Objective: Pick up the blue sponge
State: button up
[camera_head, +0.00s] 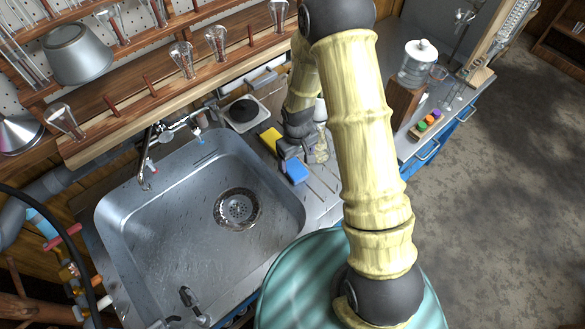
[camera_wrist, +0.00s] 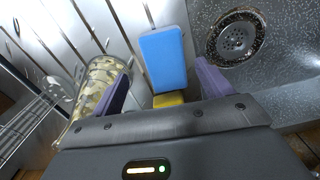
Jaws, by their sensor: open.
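The blue sponge (camera_head: 297,171) lies on the ribbed drainboard at the right rim of the sink, and the end of my gripper (camera_head: 290,152) is right above it. In the wrist view the blue sponge (camera_wrist: 163,58) shows between the two purple fingers of my gripper (camera_wrist: 166,82), ahead of the palm. The fingers are apart, with clear gaps on both sides of the sponge. A yellow sponge (camera_head: 270,140) lies behind the blue one in the head view. In the wrist view the yellow one (camera_wrist: 168,100) is partly hidden by the palm.
A clear vessel with mottled tan contents (camera_wrist: 103,85) stands close beside my left finger. The steel sink basin (camera_head: 160,235) with its drain (camera_head: 238,208) lies left of the sponge. A wooden rack (camera_head: 180,75) with glassware runs behind the sink.

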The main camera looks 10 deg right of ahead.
aim_at(293, 166)
jog(key=shift+f, duration=0.1)
jog(key=f, duration=0.2)
jog(key=a+f, duration=0.1)
jog(key=shift+w+f+p, duration=0.15)
jog(key=shift+f+p, duration=0.15)
jog(key=shift+f, duration=0.7)
jog(key=c, duration=1.1)
jog(key=shift+o, duration=0.2)
jog(key=shift+r, duration=0.1)
